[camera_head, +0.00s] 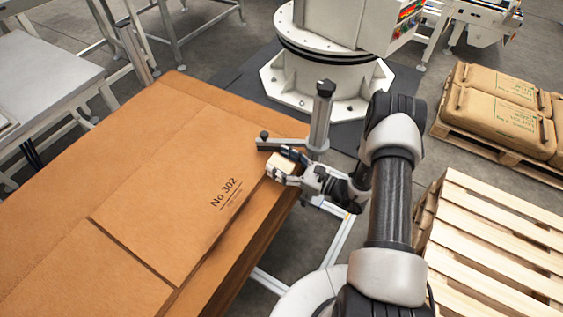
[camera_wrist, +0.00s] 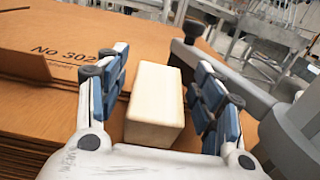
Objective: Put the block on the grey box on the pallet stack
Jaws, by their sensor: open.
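The block (camera_head: 279,166) is small and cream-coloured, at the right edge of the cardboard stack in the head view. In the wrist view the block (camera_wrist: 156,100) sits between the blue pads of my gripper (camera_wrist: 160,76). My gripper (camera_head: 287,164) is open around it, with narrow gaps showing beside the block. What bears the block is hidden, and I cannot make out a grey box under it. The pallet stack (camera_head: 497,240) of pale wooden slats is at the lower right of the head view, with its top bare where visible.
The brown cardboard stack (camera_head: 150,190), marked No 302, fills the left. A grey post with a side arm (camera_head: 320,118) stands close behind my gripper. A white round machine base (camera_head: 325,75) is at the back. Brown sacks (camera_head: 505,110) lie on another pallet at the right.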

